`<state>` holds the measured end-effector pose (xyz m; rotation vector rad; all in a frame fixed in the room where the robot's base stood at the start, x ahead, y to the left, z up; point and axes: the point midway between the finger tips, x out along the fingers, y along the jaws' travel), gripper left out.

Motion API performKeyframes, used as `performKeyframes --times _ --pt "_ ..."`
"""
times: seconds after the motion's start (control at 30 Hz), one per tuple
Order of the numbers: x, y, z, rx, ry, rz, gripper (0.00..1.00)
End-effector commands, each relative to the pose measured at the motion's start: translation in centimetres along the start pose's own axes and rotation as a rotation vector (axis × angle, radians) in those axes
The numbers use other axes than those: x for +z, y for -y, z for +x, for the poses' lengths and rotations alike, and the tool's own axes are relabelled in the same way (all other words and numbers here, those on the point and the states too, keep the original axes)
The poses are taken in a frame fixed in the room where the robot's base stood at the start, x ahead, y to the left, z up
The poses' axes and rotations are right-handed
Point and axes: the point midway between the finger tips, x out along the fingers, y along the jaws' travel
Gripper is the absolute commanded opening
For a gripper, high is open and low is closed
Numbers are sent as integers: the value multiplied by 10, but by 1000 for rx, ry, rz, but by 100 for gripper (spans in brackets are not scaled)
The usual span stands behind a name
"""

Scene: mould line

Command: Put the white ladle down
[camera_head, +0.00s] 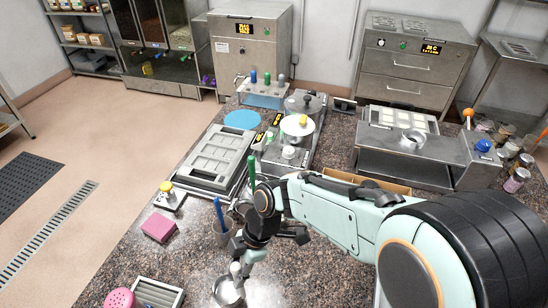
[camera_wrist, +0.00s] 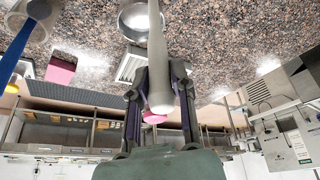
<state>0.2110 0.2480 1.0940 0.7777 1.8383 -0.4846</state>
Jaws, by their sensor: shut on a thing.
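The white ladle (camera_head: 236,270) is in my gripper (camera_head: 241,252), near the front edge of the head view. Its pale handle (camera_wrist: 157,50) runs between the two fingers of my gripper (camera_wrist: 160,78) in the wrist view, and they are shut on it. I cannot tell whether the bowl touches the counter. My arm and gripper hide part of the handle in the head view.
A grey holder with a blue-handled tool (camera_head: 222,234) stands just behind my gripper. A pink block (camera_head: 159,226) lies left, and a ribbed tray (camera_head: 158,292) and pink round thing (camera_head: 120,298) lie front left. Bare counter lies between the pink block and ribbed tray.

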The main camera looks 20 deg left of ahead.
Motion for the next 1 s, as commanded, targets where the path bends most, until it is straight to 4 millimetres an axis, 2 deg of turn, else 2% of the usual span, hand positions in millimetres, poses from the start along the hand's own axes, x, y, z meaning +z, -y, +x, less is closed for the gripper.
performKeyframes --times 0.17,0.33,0.77,0.8,0.87,1.0 --pt "4 -11 14 -1 -1 0 0" --pt "14 -9 37 -2 -2 1 0" --pt "17 -9 43 0 -1 1 0" --pt "17 -9 43 0 0 2 31" --pt "17 -9 43 0 0 2 48" --pt "17 -9 43 0 0 1 48"
